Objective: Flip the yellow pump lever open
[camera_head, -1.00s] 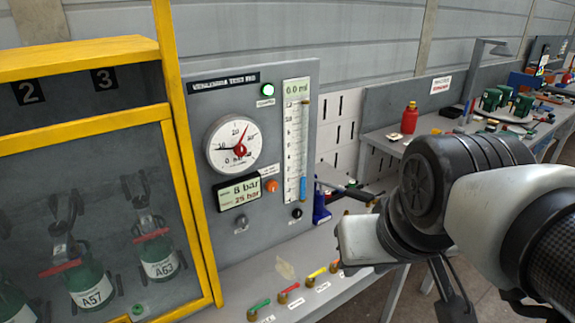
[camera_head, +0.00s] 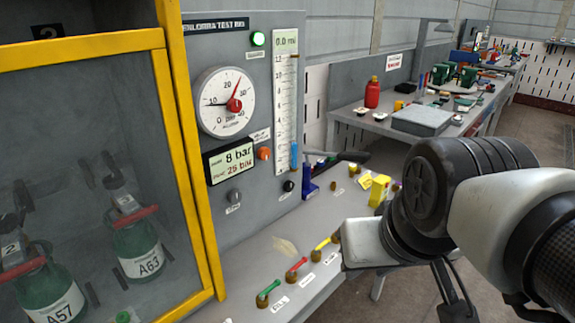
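The yellow lever (camera_head: 322,244) is on the bench top at the front of the test rig. It lies in a row with a red lever (camera_head: 298,264) to its left and a green lever (camera_head: 268,289) further left. Small labels by the levers are too blurred to read surely. My gripper (camera_head: 365,243) is seen only as a pale block at the arm's end, just right of the yellow lever in the picture. I cannot tell whether it touches anything. Its fingertips cannot be made out, and the arm hides the bench behind it.
The test panel (camera_head: 262,100) bears a dial, a display and a sight tube. A yellow-framed cabinet (camera_head: 180,150) with green bottles stands left. A blue pump body (camera_head: 308,186) with a black handle and a yellow block (camera_head: 379,190) sit further back. A bench with a red bottle (camera_head: 372,93) stands behind.

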